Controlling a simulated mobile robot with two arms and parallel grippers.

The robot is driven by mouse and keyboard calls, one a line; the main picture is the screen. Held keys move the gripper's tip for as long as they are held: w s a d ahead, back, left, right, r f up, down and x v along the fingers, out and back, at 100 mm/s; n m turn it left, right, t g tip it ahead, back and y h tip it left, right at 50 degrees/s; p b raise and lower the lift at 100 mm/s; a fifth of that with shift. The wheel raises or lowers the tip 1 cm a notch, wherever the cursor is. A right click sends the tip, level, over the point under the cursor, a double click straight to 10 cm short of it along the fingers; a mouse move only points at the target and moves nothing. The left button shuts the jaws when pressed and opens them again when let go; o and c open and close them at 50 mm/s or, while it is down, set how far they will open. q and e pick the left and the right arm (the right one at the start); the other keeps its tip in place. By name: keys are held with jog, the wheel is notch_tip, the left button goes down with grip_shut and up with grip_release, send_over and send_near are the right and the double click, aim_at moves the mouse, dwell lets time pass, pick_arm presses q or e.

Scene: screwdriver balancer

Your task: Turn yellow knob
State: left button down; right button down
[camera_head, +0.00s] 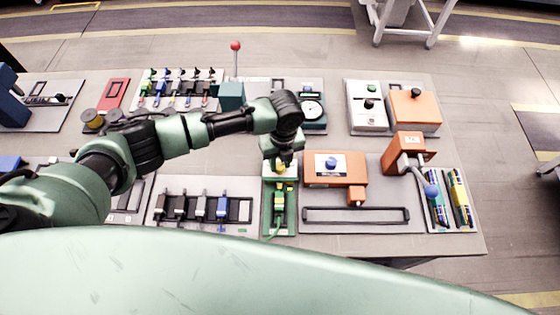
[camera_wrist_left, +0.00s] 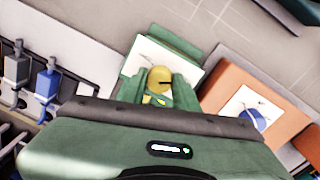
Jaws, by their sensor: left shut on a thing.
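The yellow knob (camera_wrist_left: 158,79) is a round yellow piece with a dark slot, on a white plate of a green unit (camera_wrist_left: 170,38) in the left wrist view. In the head view the knob (camera_head: 279,168) shows just below my left gripper (camera_head: 281,163), which points down onto it. The two green fingers of my left gripper (camera_wrist_left: 157,92) stand on either side of the knob and are shut on it. The gripper hides part of the knob and its plate in the head view. My right gripper is not in view.
An orange box with a blue knob (camera_head: 331,163) stands just right of the green unit. A panel of switches (camera_head: 201,207) lies to the left. A lever with a red ball (camera_head: 235,46) rises behind my arm. An orange block with a blue-ended lever (camera_head: 407,152) is farther right.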

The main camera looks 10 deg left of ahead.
aim_at(282, 165)
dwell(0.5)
pick_arm(q)
jog(key=c, duration=1.1)
grip_release()
jog(key=r+b, duration=0.1)
jog(key=r, duration=0.5)
jog(key=shift+w+d+r+b, duration=0.1)
jog(key=shift+d+r+b, duration=0.15)
jog(key=shift+b, duration=0.1)
jog(key=shift+r, duration=0.7)
